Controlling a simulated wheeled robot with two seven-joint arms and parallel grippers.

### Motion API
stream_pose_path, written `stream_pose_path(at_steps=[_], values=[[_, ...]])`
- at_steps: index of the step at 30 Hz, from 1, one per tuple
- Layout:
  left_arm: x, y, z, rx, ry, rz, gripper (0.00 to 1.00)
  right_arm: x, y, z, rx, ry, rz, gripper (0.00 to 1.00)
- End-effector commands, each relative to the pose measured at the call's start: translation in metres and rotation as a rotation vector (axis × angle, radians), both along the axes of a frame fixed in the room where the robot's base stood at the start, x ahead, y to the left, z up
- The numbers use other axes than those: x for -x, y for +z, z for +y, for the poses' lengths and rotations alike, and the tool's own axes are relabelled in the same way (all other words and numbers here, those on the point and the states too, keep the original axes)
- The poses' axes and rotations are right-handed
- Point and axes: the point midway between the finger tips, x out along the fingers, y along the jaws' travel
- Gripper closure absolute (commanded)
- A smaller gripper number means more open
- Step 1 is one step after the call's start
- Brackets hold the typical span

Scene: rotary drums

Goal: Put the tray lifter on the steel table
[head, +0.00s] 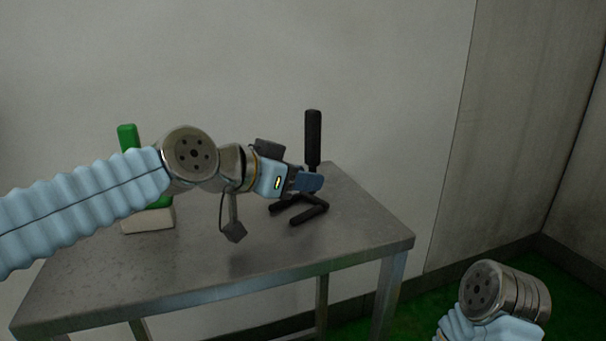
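The tray lifter is black, with an upright ribbed handle (313,137) and forked feet (309,214) spread below. It shows at the right part of the steel table (200,265). My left gripper (308,182) reaches in from the left and is shut on the lifter's middle, between handle and feet. The gripper hides that part of the shaft. The feet are at or just above the table top; I cannot tell whether they touch it. My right gripper is out of view; only a part of my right arm shows at the lower right.
A green object (127,137) with a pale block-shaped base (148,220) stands at the table's back left, partly behind my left arm. A pale wall (390,100) rises behind the table. The table's front and middle are clear. Green floor (405,300) shows at right.

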Motion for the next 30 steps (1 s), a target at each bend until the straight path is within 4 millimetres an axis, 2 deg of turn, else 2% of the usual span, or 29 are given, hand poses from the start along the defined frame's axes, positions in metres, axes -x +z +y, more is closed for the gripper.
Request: stream_pose_path(at_steps=[1,3,9,13,18,30], values=[[0.007,0.002,0.011,0.001,0.009,-0.009,0.62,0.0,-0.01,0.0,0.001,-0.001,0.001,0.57],[0.019,0.01,0.024,0.001,0.009,-0.009,0.62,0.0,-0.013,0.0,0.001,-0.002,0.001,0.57],[0.048,0.031,0.055,0.003,0.005,-0.011,0.62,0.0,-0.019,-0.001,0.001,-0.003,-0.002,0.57],[0.06,0.04,0.07,0.003,0.005,-0.011,0.62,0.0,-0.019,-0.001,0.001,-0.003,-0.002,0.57],[0.067,0.044,0.077,0.004,0.004,-0.01,0.62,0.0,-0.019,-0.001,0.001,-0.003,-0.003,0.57],[0.068,0.045,0.078,0.004,0.003,-0.011,0.62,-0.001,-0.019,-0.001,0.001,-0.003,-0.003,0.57]])
